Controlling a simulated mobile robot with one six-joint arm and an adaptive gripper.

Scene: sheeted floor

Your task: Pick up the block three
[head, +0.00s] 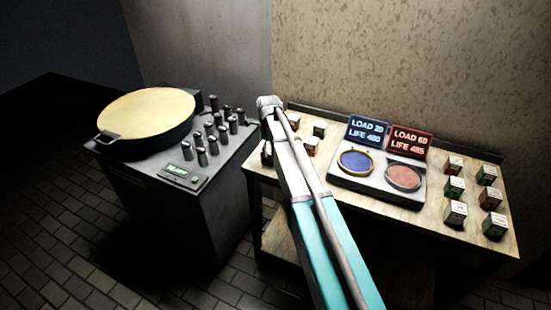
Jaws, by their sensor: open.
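Several small blocks with pale tops and red or green sides stand on the wooden table. At its right end are a block (454,165), a second block (487,175) and others in two rows. At the left end are a block (320,128), another block (293,121) and one beside my arm (310,147). Their markings are too small to read, so I cannot tell which is block three. My arm reaches over the table's left part. No block is visibly held.
A grey panel (376,186) with a blue disc (356,162) and a red disc (403,177) sits mid-table. Lit blue (367,129) and red (409,141) signs stand behind it. A dark cabinet (180,220) with a round pan (147,112) and several knobs stands left.

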